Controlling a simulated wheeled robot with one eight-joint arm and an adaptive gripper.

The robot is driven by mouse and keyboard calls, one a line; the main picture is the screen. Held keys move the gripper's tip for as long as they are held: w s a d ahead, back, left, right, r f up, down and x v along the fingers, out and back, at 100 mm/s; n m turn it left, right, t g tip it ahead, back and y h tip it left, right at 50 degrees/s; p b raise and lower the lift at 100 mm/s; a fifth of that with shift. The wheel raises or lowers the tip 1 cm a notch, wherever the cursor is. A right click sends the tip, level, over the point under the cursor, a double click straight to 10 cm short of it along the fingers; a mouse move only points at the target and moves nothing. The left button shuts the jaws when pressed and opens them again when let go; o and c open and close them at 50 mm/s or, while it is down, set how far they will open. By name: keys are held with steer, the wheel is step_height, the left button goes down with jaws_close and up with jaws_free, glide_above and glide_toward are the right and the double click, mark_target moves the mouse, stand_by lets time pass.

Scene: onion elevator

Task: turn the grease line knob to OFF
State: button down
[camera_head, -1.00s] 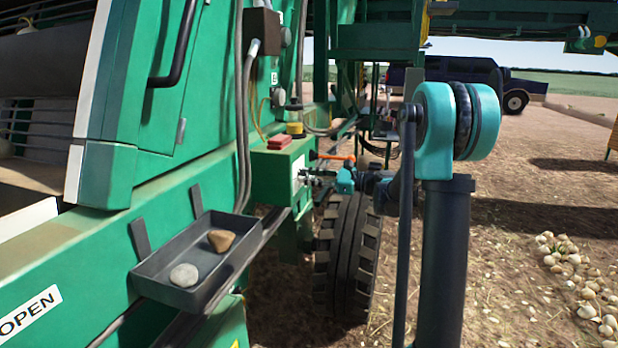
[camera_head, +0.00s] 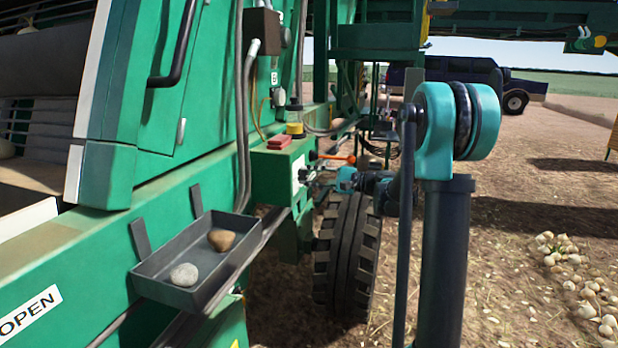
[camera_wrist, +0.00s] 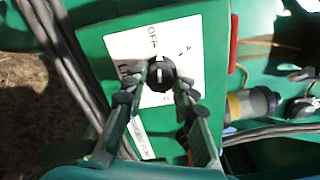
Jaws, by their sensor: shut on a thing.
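The grease line knob (camera_wrist: 161,74) is a round black knob on a white label plate (camera_wrist: 187,32) in the wrist view. The word OFF is printed above it there, and the knob's white mark runs roughly up toward that word. My gripper (camera_wrist: 162,80) is shut on the knob, with one finger on each side. In the head view my gripper (camera_head: 312,176) is small and dark against the green control box (camera_head: 272,180). The knob cannot be made out clearly there, and part of the label is covered by the fingers in the wrist view.
A red block (camera_head: 279,142) and a yellow-banded cylinder (camera_head: 295,122) sit on the box. An orange lever (camera_head: 338,157) is just above my wrist. A grey tray (camera_head: 183,254) with two stones and a tyre (camera_head: 346,255) are nearby. Cables (camera_wrist: 62,55) run left of the plate.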

steer(key=shift+n, duration=0.8)
steer(key=c, duration=1.2)
jaws_free()
steer(key=v, duration=1.2)
steer(key=shift+s, duration=0.1)
